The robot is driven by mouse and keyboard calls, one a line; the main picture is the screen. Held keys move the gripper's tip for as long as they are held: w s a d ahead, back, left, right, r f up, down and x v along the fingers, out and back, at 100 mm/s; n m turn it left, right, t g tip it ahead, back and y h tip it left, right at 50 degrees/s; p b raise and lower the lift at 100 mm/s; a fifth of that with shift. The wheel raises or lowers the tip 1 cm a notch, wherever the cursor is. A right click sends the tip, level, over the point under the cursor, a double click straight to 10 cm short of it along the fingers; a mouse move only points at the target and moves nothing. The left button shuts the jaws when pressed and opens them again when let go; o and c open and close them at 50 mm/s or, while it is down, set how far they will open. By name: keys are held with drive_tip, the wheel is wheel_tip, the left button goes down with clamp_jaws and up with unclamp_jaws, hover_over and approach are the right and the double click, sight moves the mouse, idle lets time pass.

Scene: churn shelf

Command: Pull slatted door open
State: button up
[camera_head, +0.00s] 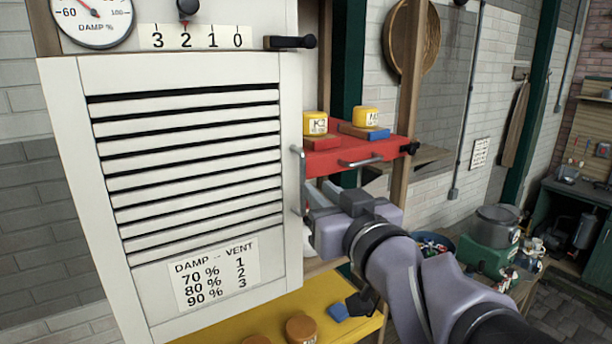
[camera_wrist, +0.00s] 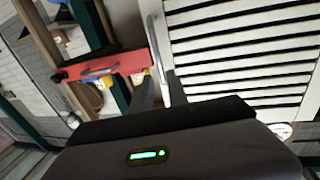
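The white slatted door (camera_head: 190,165) fills the left of the head view, with a damp and vent label (camera_head: 215,272) low on it. It also shows at the right of the wrist view (camera_wrist: 240,45). Its upright grey handle (camera_head: 298,180) is on its right edge, and shows in the wrist view (camera_wrist: 156,48). My gripper (camera_head: 314,200) is at the handle's lower part, from the right. In the wrist view its fingers (camera_wrist: 160,92) look apart, on either side of the handle's lower end. Whether they touch it is hard to tell.
A black-knobbed lever (camera_head: 290,42) is above the door. A yellow shelf (camera_head: 285,315) with round brown-lidded jars lies below.

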sight(304, 176)
drive_tip(key=x, duration=0.9)
drive_tip(key=shift+p, duration=0.4)
clamp_jaws()
idle(0.7)
